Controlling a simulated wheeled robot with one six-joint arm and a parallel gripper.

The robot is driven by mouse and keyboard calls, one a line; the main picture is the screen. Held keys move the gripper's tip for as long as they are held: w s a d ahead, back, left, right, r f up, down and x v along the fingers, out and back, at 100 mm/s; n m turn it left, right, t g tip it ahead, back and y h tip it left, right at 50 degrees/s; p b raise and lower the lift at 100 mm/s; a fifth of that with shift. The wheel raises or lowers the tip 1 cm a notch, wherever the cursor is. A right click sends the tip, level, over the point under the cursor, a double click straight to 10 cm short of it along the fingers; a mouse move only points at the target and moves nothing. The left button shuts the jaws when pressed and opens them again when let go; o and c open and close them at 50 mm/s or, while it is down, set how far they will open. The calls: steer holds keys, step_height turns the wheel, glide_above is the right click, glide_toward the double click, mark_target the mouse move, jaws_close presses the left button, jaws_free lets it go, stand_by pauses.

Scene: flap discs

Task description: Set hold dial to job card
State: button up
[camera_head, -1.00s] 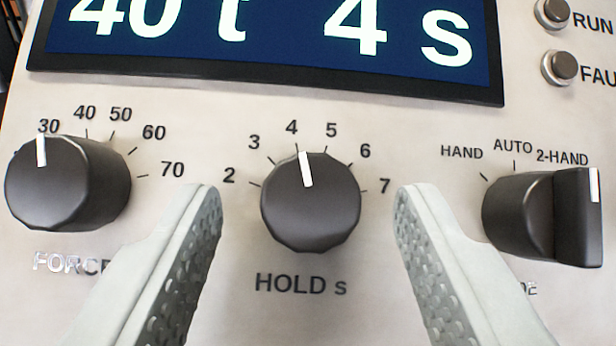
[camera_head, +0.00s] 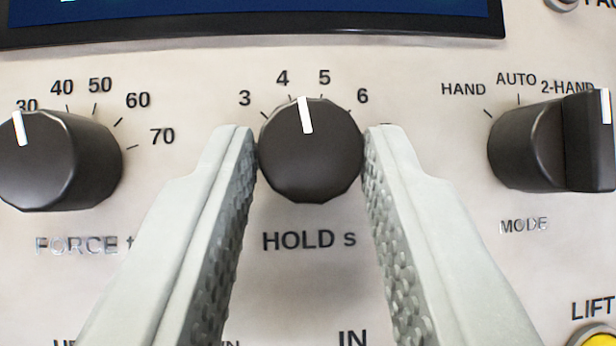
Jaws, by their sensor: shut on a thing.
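The black HOLD s dial (camera_head: 311,165) is in the middle of the panel, with a white pointer line on its upper face. The pointer tips slightly left of straight up, and its end shows between the 4 and 5 marks; the slanted view leaves the exact setting unclear. My gripper (camera_head: 310,140) is shut on this dial, one pale finger against each side. The fingers hide the 2 and 7 labels. No separate job card is in view. A dark blue display (camera_head: 250,14) is cut off at the top, its text almost wholly out of frame.
The FORCE dial (camera_head: 65,165) stands to the left, its pointer near 30. The MODE switch (camera_head: 545,145) stands to the right, close to 2-HAND. A yellow LIFT button (camera_head: 598,338) is at the lower right corner. Bare panel lies between the controls.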

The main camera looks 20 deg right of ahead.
steer(key=shift+w+a+m+g+h, duration=0.15)
steer(key=shift+m+g+h, duration=0.6)
steer(key=shift+m, duration=0.8)
steer(key=shift+w+a+m+g+h, duration=0.15)
steer(key=shift+m+g+h, duration=0.4)
steer(key=shift+m+h, duration=0.7)
steer(key=shift+s+m+y, duration=0.1)
steer(key=shift+m+y, duration=0.2)
steer(key=shift+m, duration=0.3)
steer(key=o, duration=1)
steer(key=shift+c, duration=0.2)
steer(key=shift+r, duration=0.1)
steer(key=shift+s, duration=0.1)
steer(key=v, duration=1.7)
steer(key=shift+a+r, duration=0.2)
steer(key=shift+d, duration=0.1)
